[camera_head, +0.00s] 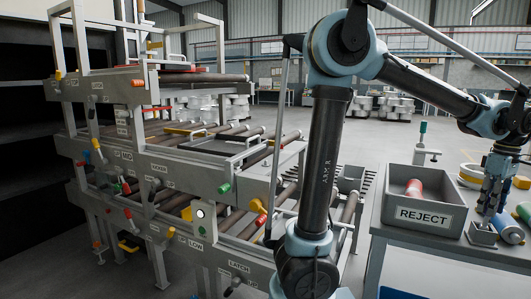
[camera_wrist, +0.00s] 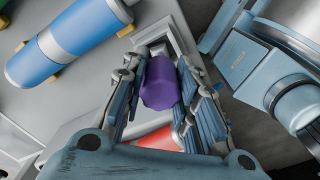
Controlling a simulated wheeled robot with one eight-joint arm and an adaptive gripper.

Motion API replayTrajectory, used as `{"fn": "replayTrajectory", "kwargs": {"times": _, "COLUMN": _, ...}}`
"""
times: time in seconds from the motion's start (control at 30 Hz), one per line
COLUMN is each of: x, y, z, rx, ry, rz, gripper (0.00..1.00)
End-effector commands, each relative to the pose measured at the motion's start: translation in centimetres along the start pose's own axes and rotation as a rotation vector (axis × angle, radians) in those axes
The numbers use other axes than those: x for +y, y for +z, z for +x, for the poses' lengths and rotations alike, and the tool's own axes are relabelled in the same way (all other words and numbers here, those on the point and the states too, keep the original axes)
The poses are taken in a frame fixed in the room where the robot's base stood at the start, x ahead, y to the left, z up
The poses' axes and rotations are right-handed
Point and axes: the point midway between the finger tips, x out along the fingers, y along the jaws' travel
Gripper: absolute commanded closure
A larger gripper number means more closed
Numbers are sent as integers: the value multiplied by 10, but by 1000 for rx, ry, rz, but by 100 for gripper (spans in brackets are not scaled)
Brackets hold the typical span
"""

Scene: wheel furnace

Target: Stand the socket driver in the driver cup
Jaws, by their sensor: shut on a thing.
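My gripper (camera_head: 490,196) is at the right side of the head view, pointing down over the workbench. In the wrist view its fingers (camera_wrist: 167,95) are shut on a purple handle (camera_wrist: 160,82), which I take to be the socket driver, seen nearly end-on. A small grey square cup (camera_head: 482,234), which looks like the driver cup, stands on the bench directly below the gripper. Its pale rim (camera_wrist: 158,46) shows behind the handle in the wrist view. The driver's lower end is hidden, so I cannot tell whether it is inside the cup.
The grey REJECT crate (camera_head: 424,214), holding a red cylinder (camera_head: 413,188), stands left of the cup. A blue cylinder with a pale band (camera_head: 508,229) lies close on the right; it also shows in the wrist view (camera_wrist: 70,40). The roller rack (camera_head: 170,170) stands at the left.

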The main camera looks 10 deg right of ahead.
Motion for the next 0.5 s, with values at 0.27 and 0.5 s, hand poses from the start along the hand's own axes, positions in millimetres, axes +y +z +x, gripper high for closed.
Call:
{"fn": "replayTrajectory", "kwargs": {"times": 0.27, "x": 0, "y": 0, "z": 4, "rx": 0, "ry": 0, "rz": 0, "gripper": 100}}
{"fn": "replayTrajectory", "kwargs": {"times": 0.5, "x": 0, "y": 0, "z": 8, "rx": 0, "ry": 0, "rz": 0, "gripper": 100}}
